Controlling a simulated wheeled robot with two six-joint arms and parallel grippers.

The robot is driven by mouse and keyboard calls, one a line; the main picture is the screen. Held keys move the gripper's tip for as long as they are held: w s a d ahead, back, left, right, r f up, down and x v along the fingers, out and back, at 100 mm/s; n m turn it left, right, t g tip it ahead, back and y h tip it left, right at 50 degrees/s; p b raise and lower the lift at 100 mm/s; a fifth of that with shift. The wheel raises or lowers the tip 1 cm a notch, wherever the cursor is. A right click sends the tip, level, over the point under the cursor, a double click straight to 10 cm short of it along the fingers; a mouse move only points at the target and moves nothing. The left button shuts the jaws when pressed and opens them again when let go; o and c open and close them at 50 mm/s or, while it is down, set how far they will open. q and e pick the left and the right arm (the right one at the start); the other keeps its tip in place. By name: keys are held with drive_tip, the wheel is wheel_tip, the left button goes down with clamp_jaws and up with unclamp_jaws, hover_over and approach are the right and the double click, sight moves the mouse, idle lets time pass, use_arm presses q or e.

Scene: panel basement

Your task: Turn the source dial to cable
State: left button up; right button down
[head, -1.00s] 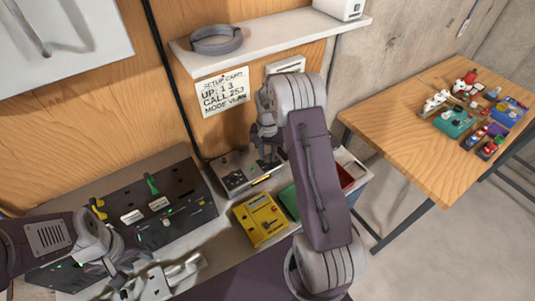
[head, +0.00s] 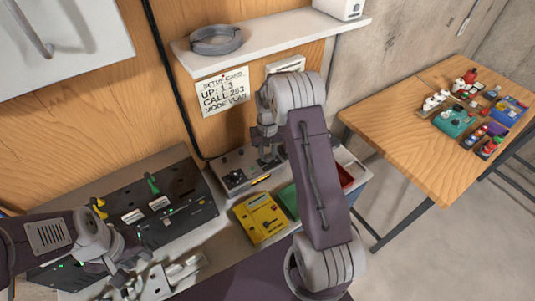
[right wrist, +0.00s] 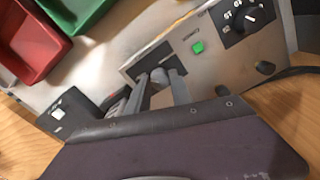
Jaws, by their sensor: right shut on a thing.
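The grey control box (head: 232,182) stands on the bench below the setup card. My right gripper (head: 268,158) reaches down to its right part. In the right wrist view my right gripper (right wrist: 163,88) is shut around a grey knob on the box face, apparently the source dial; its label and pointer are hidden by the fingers. Another black dial (right wrist: 249,16) with a white pointer and partly readable markings shows at the upper right, beside a lit green button (right wrist: 198,47). My left gripper (head: 128,283) is low at the left; its jaws are unclear.
A black panel (head: 165,215) with green and yellow levers is left of the box. A yellow device (head: 260,218) lies in front, with green and red bins (right wrist: 27,32) beside it. A shelf (head: 270,40) hangs above. A wooden side table (head: 430,165) stands right.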

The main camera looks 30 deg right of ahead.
sight(268, 156)
drive_tip(key=shift+w+r, duration=0.1)
drive_tip(key=c, duration=1.1)
unclamp_jaws()
drive_tip(key=shift+c, duration=0.2)
drive_tip(key=shift+r, duration=0.25)
wheel_tip(268, 156, up, 8)
drive_tip(key=b, duration=0.2)
drive_tip(key=shift+r, duration=0.25)
